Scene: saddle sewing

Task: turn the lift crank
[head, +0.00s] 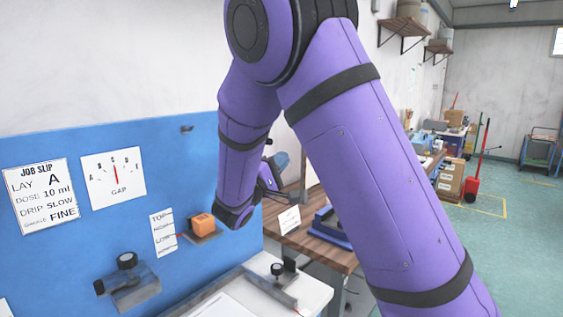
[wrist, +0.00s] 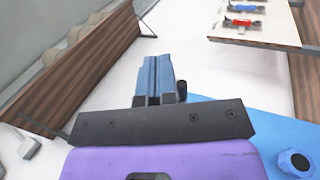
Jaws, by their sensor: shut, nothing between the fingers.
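My gripper (wrist: 158,62) has two blue fingers, pressed together in the wrist view, with nothing between them. A short dark peg (wrist: 181,90) stands just right of the fingers; I cannot tell whether it is the crank's handle or touches them. In the head view my purple arm hides much of the area around the hand. No crank is clearly seen there. An orange block (head: 201,223) sits on a small brown platform (head: 205,239) at the blue board. A scale card (head: 163,232) marked with levels such as TOP and LOW is beside it, with a red pointer near its lower part.
A grey bracket with a black knob (head: 133,288) is on the blue board (head: 90,250). A white bench (head: 300,291) with a black-knobbed fitting lies in front. A wooden table (head: 335,253) stands beyond. In the wrist view a dark blue knob (wrist: 295,162) sits on a blue surface.

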